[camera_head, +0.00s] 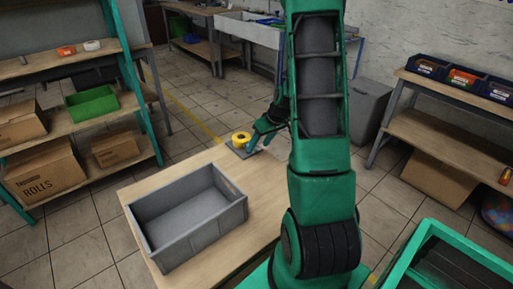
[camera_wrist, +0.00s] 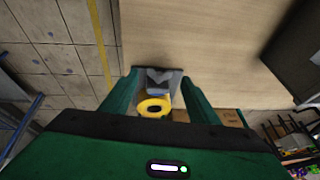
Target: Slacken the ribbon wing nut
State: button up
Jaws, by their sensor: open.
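A yellow ring-shaped part (camera_head: 241,139), which looks like a ribbon roll, sits on a small grey fixture at the far edge of the wooden table. In the wrist view the yellow ring (camera_wrist: 154,107) has a dark centre, and a grey block with a notch (camera_wrist: 157,79) stands beside it with a bit of blue between. I cannot make out a wing nut for certain. My gripper (camera_head: 258,142) is at the fixture, just right of the yellow ring. In the wrist view its open fingers (camera_wrist: 160,80) flank the fixture, with nothing visibly gripped.
A grey open crate (camera_head: 190,216) stands empty on the wooden table (camera_head: 255,207), nearer to me. Shelves with cartons and a green bin (camera_head: 92,104) are at left. A bench with small bins (camera_head: 465,79) is at right. The tabletop between crate and fixture is clear.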

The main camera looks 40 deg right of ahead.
jog(key=v, duration=0.8)
jog(key=shift+r, duration=0.1)
jog(key=s+a+r+m+g, duration=0.1)
jog(key=s+a+r, duration=0.2)
jog(key=s+a, duration=0.2)
jog(key=s+a+r+m+g, duration=0.2)
jog(key=s+a+r, duration=0.2)
jog(key=s, duration=0.8)
jog(key=s+a+r+m+g, duration=0.1)
jog(key=s+a+r+m, duration=0.1)
jog(key=s+a+r, duration=0.2)
jog(key=s+a, duration=0.3)
jog(key=s, duration=0.1)
jog(key=shift+s+r+g+h, duration=0.2)
jog(key=shift+s+g+h, duration=0.1)
jog(key=shift+s+h, duration=0.1)
jog(key=shift+a, duration=0.15)
jog(key=shift+w+f, duration=0.25)
jog(key=shift+w, duration=0.4)
